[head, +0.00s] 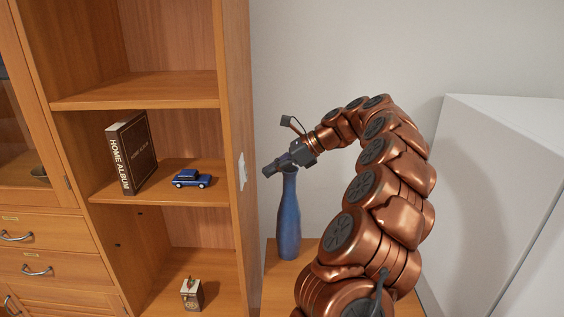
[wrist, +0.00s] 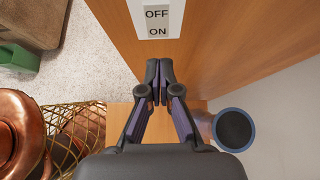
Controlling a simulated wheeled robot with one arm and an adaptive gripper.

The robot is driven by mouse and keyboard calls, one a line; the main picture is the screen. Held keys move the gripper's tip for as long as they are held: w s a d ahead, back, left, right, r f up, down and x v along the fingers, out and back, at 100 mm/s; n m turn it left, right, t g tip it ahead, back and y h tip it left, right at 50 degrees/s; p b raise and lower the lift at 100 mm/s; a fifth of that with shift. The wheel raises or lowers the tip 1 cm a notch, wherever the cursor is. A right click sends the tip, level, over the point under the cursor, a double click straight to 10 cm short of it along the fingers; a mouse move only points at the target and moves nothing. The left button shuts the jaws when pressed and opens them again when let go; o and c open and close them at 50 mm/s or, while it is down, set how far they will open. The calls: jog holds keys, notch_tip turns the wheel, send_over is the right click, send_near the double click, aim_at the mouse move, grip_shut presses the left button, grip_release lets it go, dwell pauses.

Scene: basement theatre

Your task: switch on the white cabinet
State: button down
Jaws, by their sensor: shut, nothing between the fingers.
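A white switch plate (head: 242,171) is on the side panel of the wooden shelf. In the wrist view, the plate's grey switch (wrist: 157,22) reads OFF above ON; I cannot tell which way it is set. My gripper (head: 268,171) is shut and empty, just to the right of the plate in the head view. In the wrist view, my fingertips (wrist: 159,82) are below the word ON, apart from the switch in the picture. A large white box-like body (head: 500,190) stands at the right; I cannot tell whether it is the cabinet.
A tall blue vase (head: 288,220) stands on a wooden surface (head: 275,285) just under my gripper; its dark mouth (wrist: 235,130) is right of my fingers. The shelf holds a book (head: 130,155), a blue toy car (head: 191,179) and a small box (head: 191,294). A wire basket (wrist: 75,120) is at lower left.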

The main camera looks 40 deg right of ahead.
aim_at(247, 177)
jog(key=w+a, duration=0.1)
jog(key=w+a+p, duration=0.1)
jog(key=a, duration=0.1)
jog(key=shift+w+f, duration=0.3)
jog(key=shift+w, duration=0.05)
jog(key=shift+a, duration=0.1)
jog(key=shift+w+a+f, duration=0.1)
jog(key=shift+w, duration=0.05)
jog(key=shift+r+p, duration=0.2)
jog(key=shift+p, duration=0.15)
jog(key=shift+r+p, duration=0.65)
jog(key=shift+p, duration=0.1)
